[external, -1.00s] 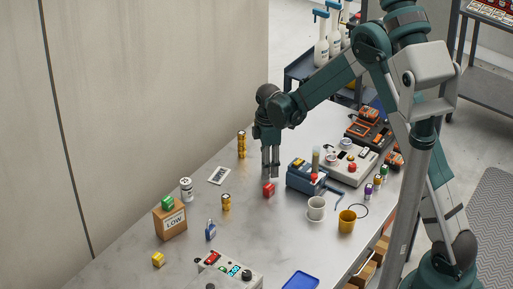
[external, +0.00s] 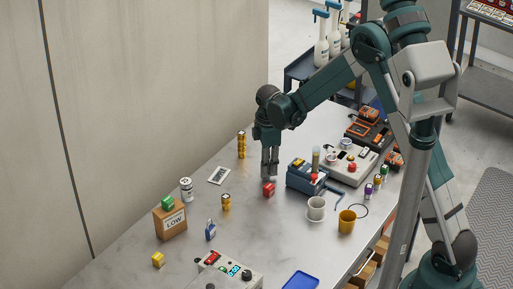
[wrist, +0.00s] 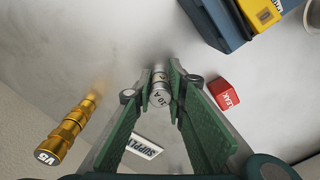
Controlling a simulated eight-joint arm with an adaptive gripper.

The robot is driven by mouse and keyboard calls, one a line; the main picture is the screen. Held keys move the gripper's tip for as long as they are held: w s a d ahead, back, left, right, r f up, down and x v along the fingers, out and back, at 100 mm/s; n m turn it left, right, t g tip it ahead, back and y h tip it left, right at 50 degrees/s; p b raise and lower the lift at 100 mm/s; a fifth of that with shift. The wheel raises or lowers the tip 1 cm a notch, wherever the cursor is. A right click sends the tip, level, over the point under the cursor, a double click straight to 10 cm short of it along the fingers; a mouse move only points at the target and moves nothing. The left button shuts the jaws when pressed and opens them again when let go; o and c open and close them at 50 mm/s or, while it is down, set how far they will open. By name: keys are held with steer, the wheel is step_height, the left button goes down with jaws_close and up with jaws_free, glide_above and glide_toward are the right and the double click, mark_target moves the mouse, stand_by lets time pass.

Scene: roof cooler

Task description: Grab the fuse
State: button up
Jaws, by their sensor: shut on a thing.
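The fuse (wrist: 160,97) is a small silver cylinder with "10 A" on its end, seen in the wrist view between my green-padded fingers. My gripper (wrist: 160,82) is shut on it, one finger on each side. In the external view my gripper (external: 269,174) points down at the table, just behind the red block. The fuse is too small to make out there.
A red "LEAK" block (wrist: 224,93) lies close to the right finger; a blue device (external: 305,178) stands farther right. A brass "V5" piece (wrist: 66,130) and a "SUPPLY" label (wrist: 144,146) are left of my gripper. Open tabletop (external: 265,235) lies in front.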

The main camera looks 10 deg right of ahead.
steer(key=shift+r, duration=0.1)
steer(key=shift+c, duration=0.2)
steer(key=shift+r, duration=4.9)
